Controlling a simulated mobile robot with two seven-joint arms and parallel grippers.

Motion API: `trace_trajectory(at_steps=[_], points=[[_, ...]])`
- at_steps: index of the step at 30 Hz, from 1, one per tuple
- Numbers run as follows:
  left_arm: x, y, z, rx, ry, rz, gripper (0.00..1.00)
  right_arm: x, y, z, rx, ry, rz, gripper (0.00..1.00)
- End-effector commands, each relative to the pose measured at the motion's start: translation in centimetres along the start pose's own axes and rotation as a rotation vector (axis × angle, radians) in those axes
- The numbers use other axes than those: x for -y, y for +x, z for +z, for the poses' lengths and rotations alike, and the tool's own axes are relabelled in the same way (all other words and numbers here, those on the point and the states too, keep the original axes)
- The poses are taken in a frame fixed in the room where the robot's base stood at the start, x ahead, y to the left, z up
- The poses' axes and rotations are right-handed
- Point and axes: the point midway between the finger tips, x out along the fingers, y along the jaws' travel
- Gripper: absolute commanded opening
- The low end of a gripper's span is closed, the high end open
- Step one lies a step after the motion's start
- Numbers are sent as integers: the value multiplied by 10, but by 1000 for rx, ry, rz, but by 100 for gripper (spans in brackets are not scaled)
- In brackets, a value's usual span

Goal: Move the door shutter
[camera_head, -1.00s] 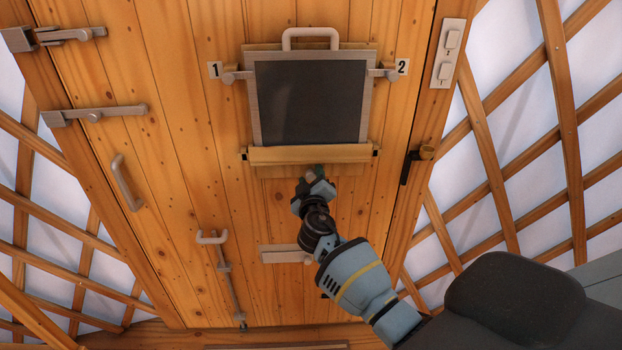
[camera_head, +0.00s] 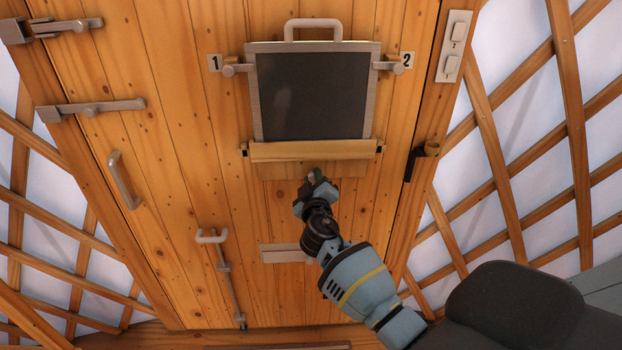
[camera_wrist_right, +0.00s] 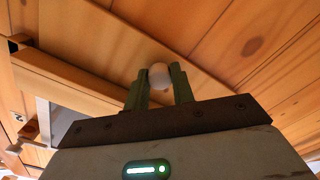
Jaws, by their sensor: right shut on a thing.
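The shutter appears to be the wooden board (camera_head: 275,171) that shows below the wooden ledge on the door. In the right wrist view the board (camera_wrist_right: 85,40) carries a pale round knob (camera_wrist_right: 159,76) near its lower edge. My right gripper (camera_head: 315,178) reaches up to the board from the lower right. In the right wrist view its two green fingers (camera_wrist_right: 159,88) are shut around the knob. In the head view the gripper hides the knob. My left gripper is in neither view.
Above the ledge (camera_head: 312,151) is a dark framed panel (camera_head: 313,95) with a handle (camera_head: 313,27), between labels 1 and 2. Latches, a door handle (camera_head: 123,180) and a bolt rod (camera_head: 228,275) lie left. A dark lever (camera_head: 416,160) and switches (camera_head: 453,47) lie right.

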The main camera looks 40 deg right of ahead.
Motion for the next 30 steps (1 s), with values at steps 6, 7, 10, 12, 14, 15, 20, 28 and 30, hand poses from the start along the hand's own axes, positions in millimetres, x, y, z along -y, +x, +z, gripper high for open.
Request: trace_trajectory(at_steps=[6,7,10,12,14,15,20,28,30], points=[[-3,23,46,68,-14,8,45,38,-2,39,10,-5,-11,0],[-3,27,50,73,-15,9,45,42,-2,43,10,-5,-11,0],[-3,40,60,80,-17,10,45,56,-2,56,11,-5,-11,0],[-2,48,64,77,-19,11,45,65,-2,65,11,-3,-10,0],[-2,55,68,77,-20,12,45,72,-2,73,11,-3,-10,0],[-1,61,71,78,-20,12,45,78,-2,78,11,-3,-10,0],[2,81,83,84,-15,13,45,98,-2,99,10,-3,-9,0],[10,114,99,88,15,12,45,128,-2,128,10,-3,-8,0],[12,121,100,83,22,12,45,133,-2,134,10,-3,-7,0]])
